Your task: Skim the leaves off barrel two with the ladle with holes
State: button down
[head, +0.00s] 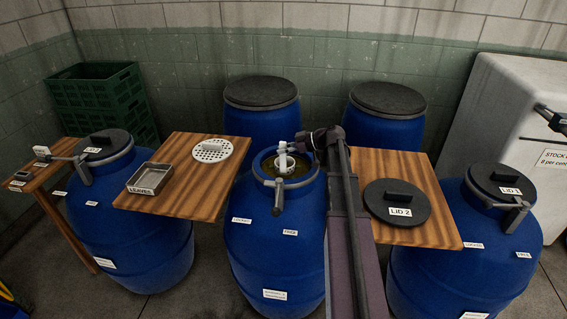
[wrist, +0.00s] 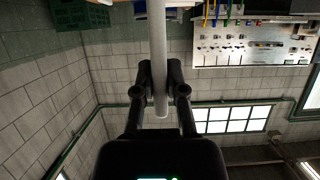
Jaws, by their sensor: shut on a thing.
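Barrel two (head: 275,235) is the blue middle front barrel, with its mouth open and murky yellow-green liquid (head: 298,165) inside. My gripper (head: 299,143) is over the far side of its mouth, shut on a pale rod-like handle. In the wrist view my gripper (wrist: 160,92) pinches this grey handle (wrist: 159,40) between both fingers. A white ladle part (head: 283,158) shows in the barrel mouth; its holes and its exact depth I cannot make out. Single leaves are too small to tell. A metal tray (head: 150,179) labelled LEAVES sits on the left board.
A white perforated disc (head: 212,150) lies on the left wooden board (head: 205,188). Lid 2 (head: 397,203) lies on the right board (head: 438,220). Lidded barrels stand left (head: 130,225), right (head: 450,255) and behind. A clamp handle (head: 278,197) hangs on barrel two's front rim.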

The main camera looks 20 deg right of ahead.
jog(key=shift+s+d, duration=0.7)
jog(key=shift+d, duration=0.35)
jog(key=shift+w+a, duration=0.1)
jog(key=shift+a, duration=0.05)
jog(key=shift+w+a, duration=0.6)
jog(key=shift+a, duration=0.25)
jog(key=shift+w+a, duration=0.55)
jog(key=shift+a, duration=0.3)
jog(key=shift+r, duration=0.15)
